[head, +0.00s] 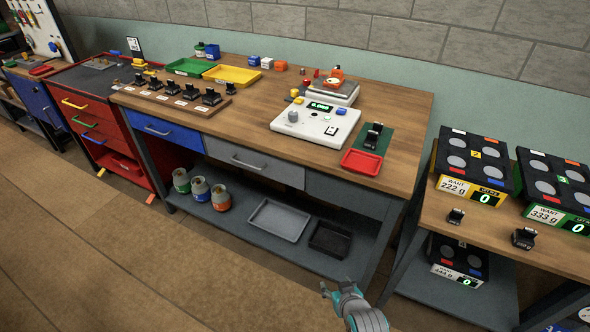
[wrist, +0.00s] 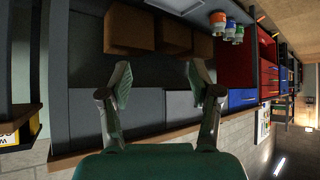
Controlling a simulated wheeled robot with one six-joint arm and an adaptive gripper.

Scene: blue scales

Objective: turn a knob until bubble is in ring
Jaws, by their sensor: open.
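A white scale (head: 312,124) with a green lit display (head: 320,106) stands on the wooden workbench. A grey knob (head: 293,116) is on its front left, with small yellow pieces (head: 296,96) at its back left corner. I cannot make out a bubble or a ring at this size. My gripper (head: 336,288) is low in front of the bench, well apart from the scale. In the wrist view my gripper (wrist: 160,82) has its two fingers spread, with nothing between them. The scale does not show in the wrist view.
A green mat (head: 377,141) with a black weight and a red tray (head: 362,162) lie right of the scale. Black weights stand on a wooden rack (head: 175,99) at left. A second table (head: 520,235) with scale panels stands at right. The floor in front is clear.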

